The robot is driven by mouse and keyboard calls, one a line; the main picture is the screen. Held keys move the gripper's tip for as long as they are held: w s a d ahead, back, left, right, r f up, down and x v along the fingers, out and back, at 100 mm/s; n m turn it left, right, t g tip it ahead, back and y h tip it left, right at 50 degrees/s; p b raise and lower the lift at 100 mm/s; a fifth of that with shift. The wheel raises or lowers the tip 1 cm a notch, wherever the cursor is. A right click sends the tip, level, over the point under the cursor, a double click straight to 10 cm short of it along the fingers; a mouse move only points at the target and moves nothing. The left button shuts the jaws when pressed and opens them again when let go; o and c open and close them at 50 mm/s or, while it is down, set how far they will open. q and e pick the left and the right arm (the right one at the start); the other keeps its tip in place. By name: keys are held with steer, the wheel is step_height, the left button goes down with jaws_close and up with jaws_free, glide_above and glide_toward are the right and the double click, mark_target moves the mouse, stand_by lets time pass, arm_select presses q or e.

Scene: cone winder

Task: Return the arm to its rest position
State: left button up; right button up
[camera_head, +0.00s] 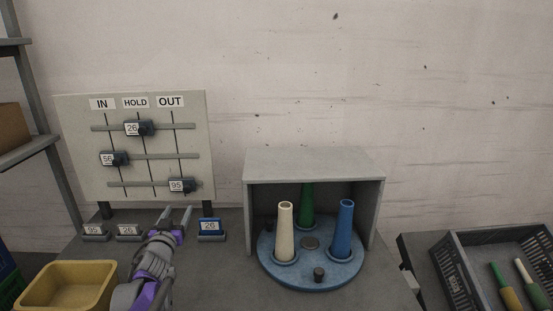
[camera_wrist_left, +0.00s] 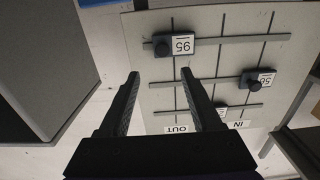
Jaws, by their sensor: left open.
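My left arm enters the head view from the lower left, and its open, empty gripper (camera_head: 176,216) points at the foot of the IN/HOLD/OUT board (camera_head: 80,135). In the left wrist view the gripper's (camera_wrist_left: 160,75) two fingers stand apart with nothing between them, and the board (camera_wrist_left: 140,35) shows beyond them. Slider 26 (camera_head: 138,128) is on the top rail under HOLD. Slider 56 (camera_head: 113,159) is under IN on the middle rail, and slider 95 (camera_head: 181,185) is under OUT on the bottom rail. My right gripper is not in view.
A grey open-fronted housing (camera_head: 314,162) stands right of the arm, over a blue turntable (camera_head: 310,284) with a cream, a green and a blue cone. Number blocks, including a blue 26 block (camera_head: 210,230), sit near the gripper. A yellow bin (camera_head: 68,285) is left; a dark crate (camera_head: 455,278) is right.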

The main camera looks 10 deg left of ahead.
arm_select(q)
steer(key=s+d+f+m+g+h+p, duration=0.1)
steer(key=s+d+f+g+p, duration=0.1)
steer(key=s+d, duration=0.6)
steer(key=s+d+f+m+g+h+p, duration=0.1)
steer(key=s+d+f+g, duration=0.4)
steer(key=s, duration=1.1)
steer(key=s+d+f+g+h+p, duration=0.2)
steer(key=s+d+f+g+p, duration=0.2)
steer(key=s+d, duration=0.7)
steer(key=shift+s+m+g+p, duration=0.4)
steer(key=shift+s+g+p, duration=0.1)
steer(key=shift+s+p, duration=0.15)
